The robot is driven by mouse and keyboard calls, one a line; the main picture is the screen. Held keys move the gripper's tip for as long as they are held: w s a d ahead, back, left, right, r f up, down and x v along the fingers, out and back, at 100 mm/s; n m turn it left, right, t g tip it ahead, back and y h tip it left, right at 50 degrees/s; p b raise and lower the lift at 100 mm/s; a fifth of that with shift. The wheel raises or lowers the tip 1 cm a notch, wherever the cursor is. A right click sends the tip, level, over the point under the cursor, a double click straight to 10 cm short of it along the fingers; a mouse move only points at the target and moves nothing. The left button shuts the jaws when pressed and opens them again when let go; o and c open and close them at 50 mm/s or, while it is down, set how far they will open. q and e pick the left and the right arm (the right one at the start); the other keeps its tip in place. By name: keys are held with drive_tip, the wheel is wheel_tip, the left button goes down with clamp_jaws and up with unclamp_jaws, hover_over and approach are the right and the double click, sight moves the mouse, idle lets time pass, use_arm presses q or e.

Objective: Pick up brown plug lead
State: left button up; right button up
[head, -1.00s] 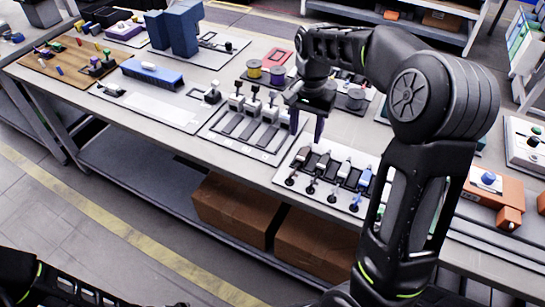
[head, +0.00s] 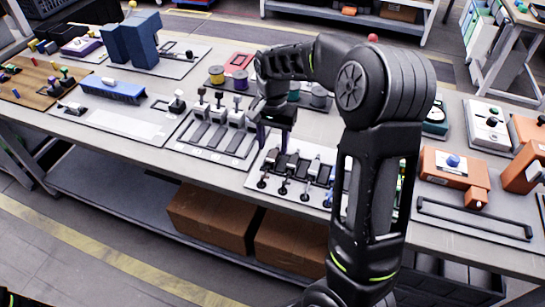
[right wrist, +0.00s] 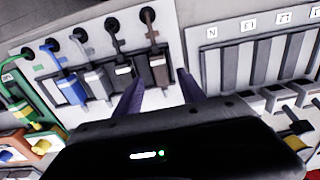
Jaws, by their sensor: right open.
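The brown plug lead (right wrist: 158,68) is the lead farthest right in the row on a white board in the right wrist view. Its dark cable runs up to a round black end (right wrist: 147,15). In the head view it is the leftmost lead (head: 279,161), partly covered by my right gripper. My right gripper (head: 273,142) is open, its purple-grey fingers pointing down over that end of the row. In the right wrist view, the fingers (right wrist: 159,90) lie on either side of the brown plug's lower end, with nothing visibly held. My left gripper is out of view.
Spools (head: 240,80) stand behind; an orange device (head: 450,168) is at right.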

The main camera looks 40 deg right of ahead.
sight(273, 154)
wheel_tip(273, 154, down, 4)
drive_tip(key=shift+r, duration=0.25)
drive_tip(key=shift+c, duration=0.5)
clamp_jaws()
idle(0.3)
